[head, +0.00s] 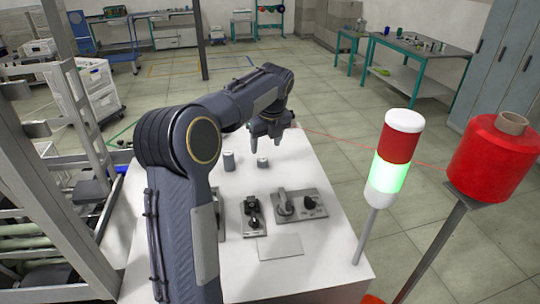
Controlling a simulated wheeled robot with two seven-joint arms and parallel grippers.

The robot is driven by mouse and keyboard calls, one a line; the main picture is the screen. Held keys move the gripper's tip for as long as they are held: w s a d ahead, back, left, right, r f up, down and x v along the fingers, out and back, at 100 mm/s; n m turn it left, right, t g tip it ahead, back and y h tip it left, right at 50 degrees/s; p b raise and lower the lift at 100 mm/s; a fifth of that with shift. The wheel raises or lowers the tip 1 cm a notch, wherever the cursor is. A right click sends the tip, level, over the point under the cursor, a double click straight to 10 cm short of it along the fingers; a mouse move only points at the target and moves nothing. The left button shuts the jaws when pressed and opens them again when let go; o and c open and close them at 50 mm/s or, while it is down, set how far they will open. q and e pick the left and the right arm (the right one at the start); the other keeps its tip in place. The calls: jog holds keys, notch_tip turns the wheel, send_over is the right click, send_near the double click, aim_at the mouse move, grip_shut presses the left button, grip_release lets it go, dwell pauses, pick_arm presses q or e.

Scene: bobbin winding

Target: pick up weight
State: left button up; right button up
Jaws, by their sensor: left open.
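Two small grey metal cylinders stand upright on the white table (310,255) in the head view. The taller cylinder (229,161) is on the left and the shorter cylinder (262,162) is on the right; I cannot tell for certain which is the weight. My left gripper (267,138) points downward above the table's far part, just beyond the shorter cylinder in the picture. Its fingers are apart with nothing visible between them. My right gripper is out of view.
Black-and-grey devices (300,205) and a pale flat plate (279,247) occupy the table's middle. A signal lamp (397,150), lit green, and a red thread spool (490,160) on a post stand at the right. A thin red thread crosses behind the lamp. A rack with bins is at left.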

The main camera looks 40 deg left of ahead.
aim_at(263, 159)
pick_arm(q)
jog(key=x, duration=0.2)
jog(key=p+x, duration=0.1)
jog(key=x, duration=0.1)
jog(key=a+x, duration=0.1)
jog(key=x, duration=0.1)
jog(key=shift+w+a+f+p, duration=0.1)
jog(key=shift+w+f+p, duration=0.15)
jog(key=shift+w+p, duration=0.15)
jog(key=shift+w+a+f, duration=0.1)
jog(key=shift+f, duration=0.4)
jog(key=c, duration=1.1)
jog(key=shift+r, duration=0.1)
